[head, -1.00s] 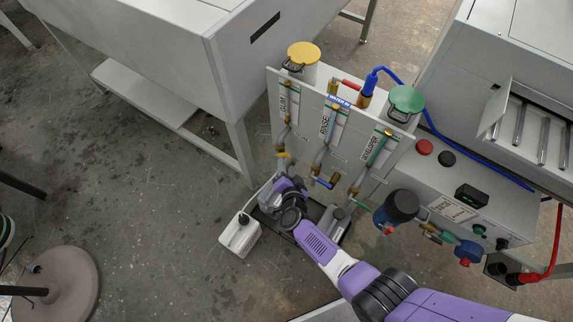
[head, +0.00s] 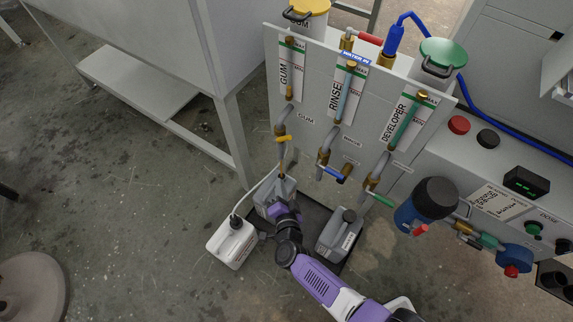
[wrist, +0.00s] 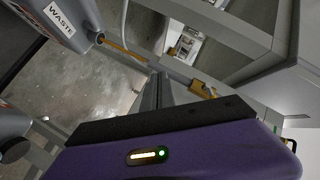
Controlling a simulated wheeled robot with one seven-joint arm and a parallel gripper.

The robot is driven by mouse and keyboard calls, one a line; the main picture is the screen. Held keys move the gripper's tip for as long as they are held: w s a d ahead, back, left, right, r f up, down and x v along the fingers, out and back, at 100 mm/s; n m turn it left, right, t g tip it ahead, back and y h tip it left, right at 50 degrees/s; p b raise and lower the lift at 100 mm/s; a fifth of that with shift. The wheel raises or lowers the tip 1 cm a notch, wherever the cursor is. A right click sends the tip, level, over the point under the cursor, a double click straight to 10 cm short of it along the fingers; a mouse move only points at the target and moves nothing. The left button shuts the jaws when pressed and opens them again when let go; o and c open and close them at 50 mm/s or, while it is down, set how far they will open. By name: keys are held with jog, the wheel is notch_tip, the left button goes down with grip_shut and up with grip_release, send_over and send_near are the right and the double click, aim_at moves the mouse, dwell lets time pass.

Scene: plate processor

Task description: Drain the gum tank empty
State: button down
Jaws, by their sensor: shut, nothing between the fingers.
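The gum tank has a yellow lid (head: 305,12) and a sight tube (head: 290,70) on the panel; its liquid level is hard to read. Below is the gum valve with a yellow handle (head: 285,138), lying roughly crosswise. An amber stream (head: 282,158) runs down from its outlet into a grey jug (head: 270,188). In the wrist view the stream (wrist: 123,48) enters the mouth of the jug labelled WASTE (wrist: 55,18). My gripper (wrist: 160,77) is shut and empty, apart from the yellow handle (wrist: 203,91). In the head view its fingers are hard to make out, near the jug.
The rinse valve has a blue handle (head: 333,173) and the developer valve a green one (head: 380,199). A second grey jug (head: 338,235) stands on the dark tray at right. A white bottle (head: 232,243) stands at left.

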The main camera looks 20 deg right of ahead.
aim_at(282, 139)
notch_tip(282, 139, down, 4)
jog(key=s+a+m+t+h+b, duration=0.1)
jog(key=s+m+t+h+b, duration=0.2)
jog(key=m+b, duration=0.85)
notch_tip(282, 139, up, 8)
jog(key=s+d+m+t+h+b, duration=0.2)
jog(key=m+t+h+b, duration=0.1)
jog(key=m+h+b, duration=0.3)
jog(key=w+d+r+y, duration=0.1)
jog(key=w+d+r, duration=0.2)
jog(key=w+r, duration=0.3)
jog(key=shift+w+r+m+g, duration=0.15)
jog(key=shift+w+m+g, duration=0.2)
jog(key=shift+w, duration=1.95)
jog(key=shift+d+r, duration=0.1)
